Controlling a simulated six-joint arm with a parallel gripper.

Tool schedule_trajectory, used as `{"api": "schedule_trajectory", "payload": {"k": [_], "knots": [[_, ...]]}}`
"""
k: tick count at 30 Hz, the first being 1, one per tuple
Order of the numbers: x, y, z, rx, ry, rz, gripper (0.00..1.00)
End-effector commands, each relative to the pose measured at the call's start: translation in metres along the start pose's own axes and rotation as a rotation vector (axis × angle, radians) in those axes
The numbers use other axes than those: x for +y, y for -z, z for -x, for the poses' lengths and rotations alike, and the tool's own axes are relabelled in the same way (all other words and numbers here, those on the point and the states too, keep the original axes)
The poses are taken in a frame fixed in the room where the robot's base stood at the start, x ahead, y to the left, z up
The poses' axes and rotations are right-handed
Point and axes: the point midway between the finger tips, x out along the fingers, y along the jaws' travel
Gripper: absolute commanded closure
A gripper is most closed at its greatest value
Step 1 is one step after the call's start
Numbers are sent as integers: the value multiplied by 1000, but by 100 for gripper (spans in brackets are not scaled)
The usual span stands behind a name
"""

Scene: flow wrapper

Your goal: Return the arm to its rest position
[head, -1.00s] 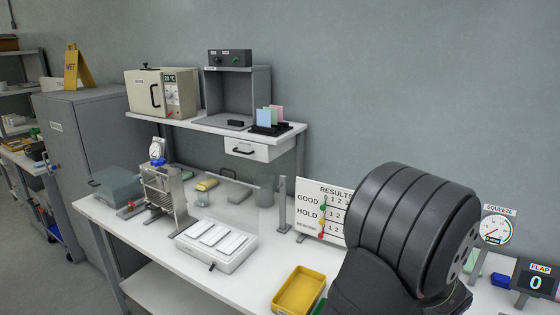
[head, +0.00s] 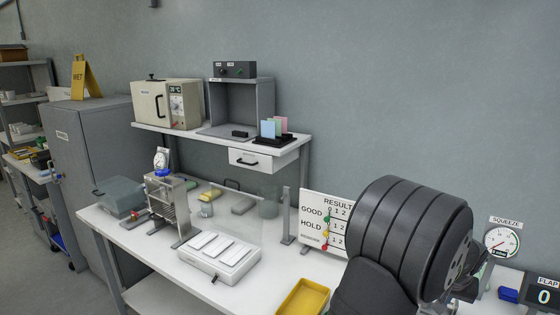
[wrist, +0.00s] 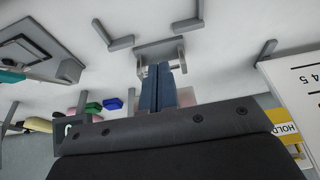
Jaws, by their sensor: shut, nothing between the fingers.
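My gripper (wrist: 158,72) shows in the wrist view with its two blue-grey fingers together and nothing between them. It points at a pale surface with grey brackets, apart from what I can see around it. In the head view my dark arm fills the lower right and hides part of the bench; the gripper itself is hidden there.
The white bench (head: 150,247) holds a white tray device (head: 217,277), a metal press (head: 182,205), a yellow bin (head: 302,298) and a results board (head: 318,198). A squeeze dial (head: 502,241) and flap display (head: 543,290) stand right of my arm.

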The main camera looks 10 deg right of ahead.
Motion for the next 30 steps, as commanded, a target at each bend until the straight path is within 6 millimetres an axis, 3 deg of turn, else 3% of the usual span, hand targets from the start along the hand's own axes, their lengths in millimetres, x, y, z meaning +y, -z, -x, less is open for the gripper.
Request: {"api": "schedule_trajectory", "payload": {"k": [3,16,30], "knots": [[-1,1,26,2,-2,2,100],[-56,6,93,-86,-97,81,100],[-97,-1,177,-134,-265,103,100]]}}
